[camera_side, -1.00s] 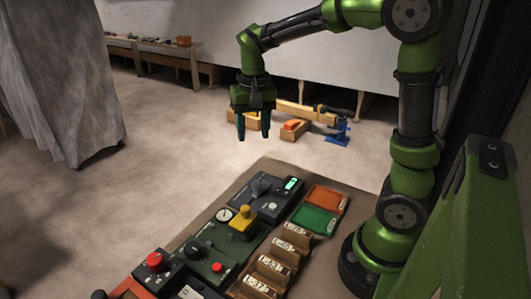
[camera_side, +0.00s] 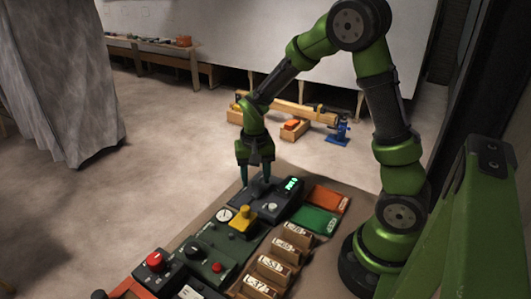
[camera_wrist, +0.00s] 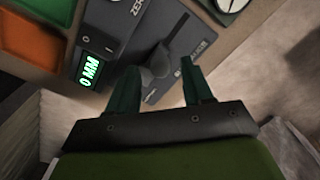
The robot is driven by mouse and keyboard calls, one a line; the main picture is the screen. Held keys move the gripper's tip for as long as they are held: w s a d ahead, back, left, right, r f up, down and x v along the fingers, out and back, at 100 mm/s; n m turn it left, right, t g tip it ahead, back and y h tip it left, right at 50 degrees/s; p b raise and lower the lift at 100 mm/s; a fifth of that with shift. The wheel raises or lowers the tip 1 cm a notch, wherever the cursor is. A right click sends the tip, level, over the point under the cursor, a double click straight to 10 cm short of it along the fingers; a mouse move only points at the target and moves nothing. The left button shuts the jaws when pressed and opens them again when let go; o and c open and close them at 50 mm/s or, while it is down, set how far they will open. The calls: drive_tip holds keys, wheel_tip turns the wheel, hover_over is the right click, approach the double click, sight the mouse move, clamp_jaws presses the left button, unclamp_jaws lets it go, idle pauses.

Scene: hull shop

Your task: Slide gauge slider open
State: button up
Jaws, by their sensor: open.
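The gauge is a dark grey box with a lit green display (camera_side: 291,185) at the far end of the bench. In the wrist view the display (camera_wrist: 90,70) reads "0 MM". The gauge slider (camera_wrist: 157,62) is a dark raised knob on a flat plate. My gripper (camera_side: 257,182) points down over the gauge. In the wrist view my gripper (camera_wrist: 160,85) is open, with one finger on each side of the slider. I cannot tell whether either finger touches it.
A yellow block (camera_side: 243,218), a white dial (camera_side: 224,214), an orange tray (camera_side: 327,199), a green tray (camera_side: 315,220) and several labelled wooden bins (camera_side: 281,252) sit close to the gauge. A red knob (camera_side: 154,260) is at the near left.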

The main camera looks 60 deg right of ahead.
drive_tip(key=shift+f, duration=0.75)
clamp_jaws()
